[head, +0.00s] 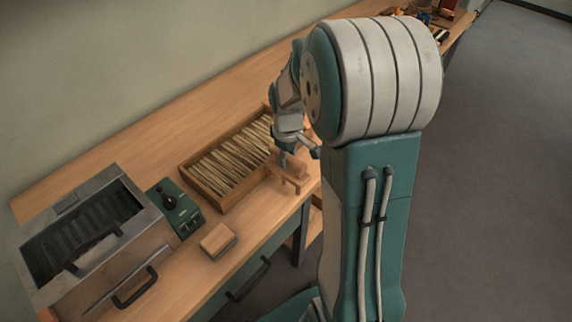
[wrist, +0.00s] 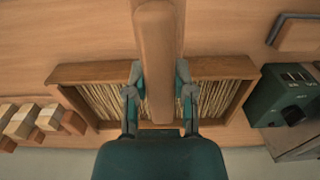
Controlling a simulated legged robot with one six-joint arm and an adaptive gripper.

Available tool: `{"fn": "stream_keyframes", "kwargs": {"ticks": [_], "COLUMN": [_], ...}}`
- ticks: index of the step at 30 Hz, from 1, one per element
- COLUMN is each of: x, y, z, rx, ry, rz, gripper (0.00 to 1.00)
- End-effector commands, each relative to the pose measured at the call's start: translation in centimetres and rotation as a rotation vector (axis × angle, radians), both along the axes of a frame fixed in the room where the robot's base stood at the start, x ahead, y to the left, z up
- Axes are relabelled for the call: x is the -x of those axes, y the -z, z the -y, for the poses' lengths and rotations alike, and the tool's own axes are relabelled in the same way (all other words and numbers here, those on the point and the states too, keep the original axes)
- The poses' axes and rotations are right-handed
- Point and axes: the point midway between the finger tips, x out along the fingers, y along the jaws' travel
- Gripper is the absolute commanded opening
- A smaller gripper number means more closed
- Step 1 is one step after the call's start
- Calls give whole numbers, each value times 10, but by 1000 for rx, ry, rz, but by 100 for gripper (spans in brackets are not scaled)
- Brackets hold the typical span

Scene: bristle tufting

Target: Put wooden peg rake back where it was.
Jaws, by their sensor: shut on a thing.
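The wooden peg rake (head: 287,172) is at the near right end of the bristle tray, close to the front edge of the bench. Its short pegs point down; I cannot tell whether they touch the bench. My gripper (head: 298,155) is shut on the rake from above. In the wrist view the rake's rounded wooden body (wrist: 156,60) runs up the picture between both fingers (wrist: 158,85). The wooden tray (head: 229,205) holds pale bristle bundles, and in the wrist view its rim (wrist: 95,72) shows behind the rake. The far part of the rake is hidden by my gripper.
A green control box (head: 175,207) with a black knob and a metal machine (head: 85,245) stand left of the tray. A small wooden block (head: 218,240) lies near the front edge. Several wooden blocks (wrist: 40,118) stand beyond the tray's other end. Bare bench lies along the wall.

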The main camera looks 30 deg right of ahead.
Motion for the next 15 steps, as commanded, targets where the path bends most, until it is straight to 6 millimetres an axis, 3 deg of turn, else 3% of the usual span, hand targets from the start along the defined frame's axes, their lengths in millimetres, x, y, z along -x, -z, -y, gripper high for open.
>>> {"fn": "stream_keyframes", "kwargs": {"ticks": [9,15], "x": [-18,-17], "y": [24,52], "z": [7,6], "rx": [-1,-1], "ry": [0,0], "rz": [-1,-3], "gripper": [0,0]}}
